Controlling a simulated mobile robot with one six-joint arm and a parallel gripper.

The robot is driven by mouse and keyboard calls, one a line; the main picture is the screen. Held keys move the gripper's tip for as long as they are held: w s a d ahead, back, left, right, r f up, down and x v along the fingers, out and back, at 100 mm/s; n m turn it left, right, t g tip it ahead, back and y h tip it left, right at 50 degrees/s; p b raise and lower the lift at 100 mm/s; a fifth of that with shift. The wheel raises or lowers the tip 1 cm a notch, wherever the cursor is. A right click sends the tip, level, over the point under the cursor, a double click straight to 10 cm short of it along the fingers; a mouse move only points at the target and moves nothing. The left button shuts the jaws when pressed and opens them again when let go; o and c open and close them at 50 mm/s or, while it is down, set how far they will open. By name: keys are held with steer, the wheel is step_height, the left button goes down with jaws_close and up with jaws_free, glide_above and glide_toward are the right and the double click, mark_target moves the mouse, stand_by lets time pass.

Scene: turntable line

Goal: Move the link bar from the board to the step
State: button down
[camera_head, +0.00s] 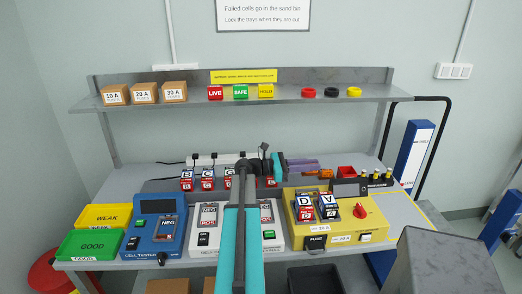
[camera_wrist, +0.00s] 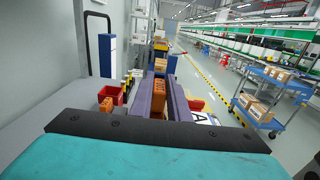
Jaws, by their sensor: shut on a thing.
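My gripper (camera_head: 304,164) reaches to the right above the rear of the bench, with purple fingers. In the wrist view the fingers (camera_wrist: 163,92) are shut on an orange-brown piece (camera_wrist: 159,95), which looks like the link bar. An orange piece (camera_head: 318,174) also shows by the fingertips in the head view. The yellow board (camera_head: 345,238) stands in front of and below the gripper, with two dark modules marked D and A and a red knob. I cannot tell for sure which surface is the step.
A red bin (camera_head: 347,172) and several yellow-topped posts stand right of the gripper. A blue cell tester (camera_head: 157,235), a white unit and green (camera_head: 90,244) and yellow trays fill the front left. A grey shelf (camera_head: 240,101) hangs above the bench.

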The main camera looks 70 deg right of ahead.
steer(key=w+a+f+n+t+h, duration=0.1)
steer(key=w+a+n+t+h, duration=0.2)
steer(key=w, duration=1)
steer(key=w+a+f+n+t+h, duration=0.1)
steer(key=w+a+h, duration=0.25)
steer(key=w, duration=1.05)
steer(key=w+a+f+n+t+h, duration=0.1)
steer(key=w+a+n+t+h, duration=0.35)
steer(key=w+a, duration=1.45)
steer(key=w+a+f+n+t, duration=0.1)
steer(key=w+a+n+t, duration=0.2)
steer(key=a, duration=0.4)
steer(key=w+a+n+t, duration=0.1)
steer(key=w+a+t, duration=0.2)
steer(key=w+a, duration=0.4)
steer(key=w+a+f+n+t, duration=0.1)
steer(key=w+a+n+t, duration=0.2)
steer(key=a, duration=0.5)
steer(key=w+a+f+n+t+y, duration=0.1)
steer(key=a+n+t+y, duration=0.3)
steer(key=a+t, duration=0.6)
steer(key=a+n, duration=0.1)
steer(key=a, duration=1.3)
steer(key=shift+a+f, duration=0.2)
steer(key=shift+a, duration=0.05)
steer(key=shift+s, duration=0.1)
